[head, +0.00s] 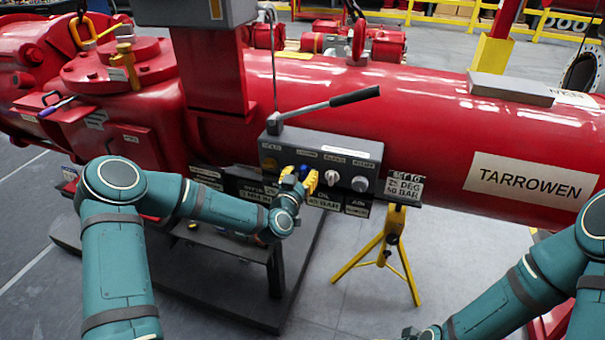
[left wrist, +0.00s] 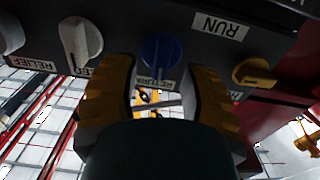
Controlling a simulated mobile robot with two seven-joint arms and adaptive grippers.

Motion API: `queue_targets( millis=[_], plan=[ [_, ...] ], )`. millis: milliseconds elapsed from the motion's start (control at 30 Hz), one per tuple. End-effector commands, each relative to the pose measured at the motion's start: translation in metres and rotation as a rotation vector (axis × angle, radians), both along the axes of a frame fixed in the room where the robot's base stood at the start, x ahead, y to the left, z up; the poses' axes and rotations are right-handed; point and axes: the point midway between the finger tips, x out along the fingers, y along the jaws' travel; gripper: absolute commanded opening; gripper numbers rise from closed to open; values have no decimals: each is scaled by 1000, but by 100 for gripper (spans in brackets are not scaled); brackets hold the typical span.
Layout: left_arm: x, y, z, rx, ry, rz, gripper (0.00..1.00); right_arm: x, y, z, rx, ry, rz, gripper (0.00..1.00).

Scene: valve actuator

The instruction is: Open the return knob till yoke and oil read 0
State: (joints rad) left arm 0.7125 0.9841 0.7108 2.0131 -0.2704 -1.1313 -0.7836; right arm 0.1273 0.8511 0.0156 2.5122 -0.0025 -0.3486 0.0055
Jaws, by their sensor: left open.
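The blue return knob (left wrist: 161,54) sits on the grey control box (head: 270,148), its label partly hidden in the left wrist view. My left gripper (head: 300,180) is open at the front of the box, and its yellow fingers (left wrist: 160,78) stand on either side of the knob, seemingly apart from it. In the head view the knob (head: 305,170) is mostly hidden by the fingers. A sign on a yellow tripod (head: 405,188) reads 25 DEG and 50 BAR. Plates under the box show a BAR reading, partly hidden by my arm.
A white knob (left wrist: 80,42) and a yellow knob (left wrist: 254,73) flank the blue one. A black-handled lever (head: 340,100) rises above the box. The red TARROWEN cylinder (head: 430,95) is behind. The yellow tripod (head: 387,240) stands right of the box on open grey floor.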

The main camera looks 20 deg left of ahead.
Motion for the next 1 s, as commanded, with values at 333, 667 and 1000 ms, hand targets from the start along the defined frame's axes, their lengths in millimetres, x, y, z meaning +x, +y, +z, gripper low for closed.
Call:
queue_targets(
  millis=[333, 667, 1000],
  plan=[
    [12, 0, 0, 0, 0, 0, 44, 0, 0, -1, 0, -1, 0, 58],
    [11, 0, 0, 0, 0, 0, 0, 0, 0, -1, 0, -1, 0, 58],
    [12, 0, 0, -15, 0, 0, 0, 0, 0, -2, 0, -1, 0, 58]
  ],
)
